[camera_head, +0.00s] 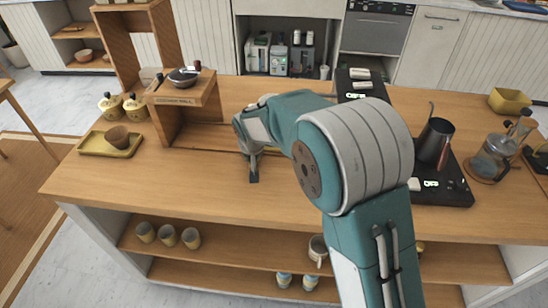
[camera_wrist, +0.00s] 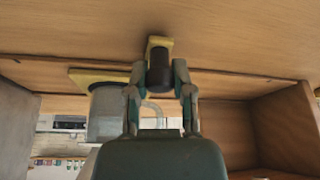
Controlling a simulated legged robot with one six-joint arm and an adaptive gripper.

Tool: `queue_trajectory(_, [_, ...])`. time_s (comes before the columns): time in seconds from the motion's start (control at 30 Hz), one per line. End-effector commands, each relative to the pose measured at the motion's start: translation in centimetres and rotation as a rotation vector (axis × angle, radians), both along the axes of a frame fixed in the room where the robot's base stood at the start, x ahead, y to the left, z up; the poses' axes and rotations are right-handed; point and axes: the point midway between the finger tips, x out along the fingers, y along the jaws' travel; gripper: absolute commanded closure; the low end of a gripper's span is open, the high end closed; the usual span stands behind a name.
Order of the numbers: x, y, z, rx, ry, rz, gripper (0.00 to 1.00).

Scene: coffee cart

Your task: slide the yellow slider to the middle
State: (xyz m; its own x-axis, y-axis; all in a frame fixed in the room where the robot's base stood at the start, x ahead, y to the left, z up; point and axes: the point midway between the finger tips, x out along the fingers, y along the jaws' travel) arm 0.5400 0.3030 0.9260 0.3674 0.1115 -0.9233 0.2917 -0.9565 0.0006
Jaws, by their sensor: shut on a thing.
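The yellow slider (camera_wrist: 152,42) shows in the wrist view as a small yellow plate on the wood, with a dark round knob (camera_wrist: 159,68) standing out from it. My gripper (camera_wrist: 160,78) has one finger on each side of the knob and is shut on it. In the head view my gripper (camera_head: 253,172) is at the counter top, left of centre, beside the raised wooden stand. My arm and gripper mostly hide the slider there, so its place along its track is hard to tell.
The wooden counter (camera_head: 300,200) is clear in front of my gripper. A wooden stand (camera_head: 185,92) holds a dark pan. Left are a yellow tray (camera_head: 92,146) with a brown bowl and two yellow pots. Right are a dark jug (camera_head: 434,142) and a glass press (camera_head: 490,162).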

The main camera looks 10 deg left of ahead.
Motion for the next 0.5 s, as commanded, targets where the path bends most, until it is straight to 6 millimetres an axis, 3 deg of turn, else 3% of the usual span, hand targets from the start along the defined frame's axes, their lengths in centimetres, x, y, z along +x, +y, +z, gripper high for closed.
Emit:
queue_trajectory(0.2, [-0.3,4.1,-0.4,-0.004,0.006,0.002,1.0])
queue_trajectory(0.5, [-0.4,6.4,-0.4,-0.004,0.008,-0.001,1.0])
